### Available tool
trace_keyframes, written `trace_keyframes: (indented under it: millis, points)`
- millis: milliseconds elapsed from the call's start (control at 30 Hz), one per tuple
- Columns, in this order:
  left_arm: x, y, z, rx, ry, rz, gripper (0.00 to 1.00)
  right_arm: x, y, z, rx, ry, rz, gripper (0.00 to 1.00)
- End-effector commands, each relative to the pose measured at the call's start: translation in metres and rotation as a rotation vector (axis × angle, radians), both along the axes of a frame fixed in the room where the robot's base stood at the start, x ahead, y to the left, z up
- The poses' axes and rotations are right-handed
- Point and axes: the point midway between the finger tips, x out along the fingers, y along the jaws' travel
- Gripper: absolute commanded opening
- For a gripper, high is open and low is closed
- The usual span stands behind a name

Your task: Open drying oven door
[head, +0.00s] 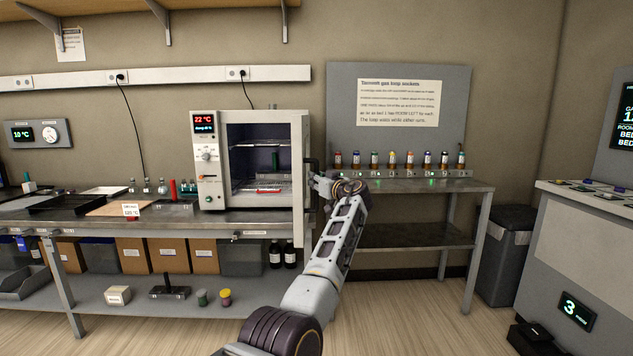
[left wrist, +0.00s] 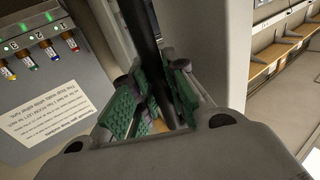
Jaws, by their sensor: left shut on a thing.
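The drying oven (head: 207,165) stands on the bench, with a red 22 °C display and a dial on its left panel. Its door (head: 298,215) stands open, swung out towards me on the right and seen nearly edge-on. The dark chamber (head: 262,150) shows wire shelves and a red-and-white item low inside. My left gripper (head: 317,182) is at the door's outer side, by the black handle (head: 312,164). In the left wrist view its green pads (left wrist: 150,97) are shut around the black handle bar (left wrist: 143,35). My right gripper is not in view.
Right of the door, a grey table (head: 420,186) carries a rack of several coloured sockets under a notice (head: 399,103). Left of the oven are trays and small bottles (head: 162,187) on the bench. A grey bin (head: 505,250) stands at right. The floor in front is clear.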

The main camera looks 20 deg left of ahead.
Motion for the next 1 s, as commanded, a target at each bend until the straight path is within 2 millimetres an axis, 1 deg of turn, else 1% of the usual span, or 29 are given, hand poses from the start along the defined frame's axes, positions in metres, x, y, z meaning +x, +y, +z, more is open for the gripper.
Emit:
trace_keyframes:
  millis: [33,233,267,400,433,800,1000]
  points:
    - [0.0002,-0.0006,-0.0027,-0.002,0.004,0.000,0.00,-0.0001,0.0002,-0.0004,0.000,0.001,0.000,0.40]
    - [0.0002,-0.0006,-0.0026,-0.002,0.004,0.000,0.00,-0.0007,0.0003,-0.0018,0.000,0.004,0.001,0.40]
    - [0.0002,-0.0006,-0.0026,-0.002,0.004,0.000,0.17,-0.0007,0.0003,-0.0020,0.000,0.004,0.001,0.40]
    - [0.0001,-0.0005,-0.0018,-0.002,0.003,0.000,0.35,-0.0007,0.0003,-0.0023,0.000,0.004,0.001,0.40]
    - [0.0001,-0.0003,-0.0016,-0.001,0.002,0.000,0.37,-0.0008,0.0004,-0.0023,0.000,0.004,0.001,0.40]
    - [-0.0004,-0.0006,-0.0004,-0.001,0.001,0.000,0.37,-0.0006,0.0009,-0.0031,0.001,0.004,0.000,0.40]
    - [-0.0037,-0.0049,-0.0002,-0.001,-0.001,0.000,0.37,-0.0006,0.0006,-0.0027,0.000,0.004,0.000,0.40]
